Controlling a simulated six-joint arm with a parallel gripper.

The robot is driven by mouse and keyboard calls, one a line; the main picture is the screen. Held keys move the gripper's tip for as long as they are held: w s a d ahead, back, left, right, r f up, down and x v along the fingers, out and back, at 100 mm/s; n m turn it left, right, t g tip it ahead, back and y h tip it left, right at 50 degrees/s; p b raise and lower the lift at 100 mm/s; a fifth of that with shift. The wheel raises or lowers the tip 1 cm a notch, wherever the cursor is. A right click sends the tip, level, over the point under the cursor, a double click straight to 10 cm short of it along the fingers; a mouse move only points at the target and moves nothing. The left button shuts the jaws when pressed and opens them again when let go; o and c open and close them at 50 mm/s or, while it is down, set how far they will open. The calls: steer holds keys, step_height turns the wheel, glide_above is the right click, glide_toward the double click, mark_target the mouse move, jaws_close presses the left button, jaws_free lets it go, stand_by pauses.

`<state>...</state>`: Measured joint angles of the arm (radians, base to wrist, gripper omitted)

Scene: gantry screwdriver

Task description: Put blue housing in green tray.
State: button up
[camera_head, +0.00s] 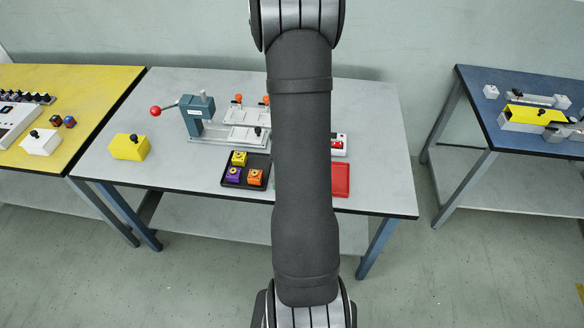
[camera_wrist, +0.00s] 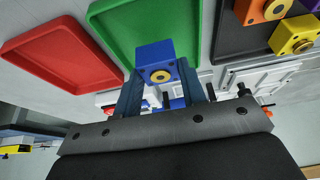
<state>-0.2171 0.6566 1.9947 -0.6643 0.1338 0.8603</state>
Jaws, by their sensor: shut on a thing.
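The blue housing (camera_wrist: 154,52) shows in the wrist view as a block with a round brass-coloured ring on its face. My gripper (camera_wrist: 158,76) is shut on it, one dark finger on each side. The housing overlaps the green tray (camera_wrist: 118,22) in this view, covering part of its lower edge. I cannot tell its height above the tray or whether they touch. In the head view my arm hides the gripper, the housing and nearly all of the green tray.
A red tray (camera_head: 341,180) lies to the right of my arm. A black tray (camera_head: 226,184) on the left holds yellow, purple and orange housings. Behind are a teal press (camera_head: 199,117) and a white fixture (camera_head: 246,118). A yellow block (camera_head: 128,149) stands on the table's left.

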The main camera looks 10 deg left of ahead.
steer(key=shift+f, duration=1.2)
steer(key=shift+f, duration=0.15)
steer(key=o, duration=1.1)
steer(key=shift+v, duration=6.15)
steer(key=shift+w+f, duration=0.1)
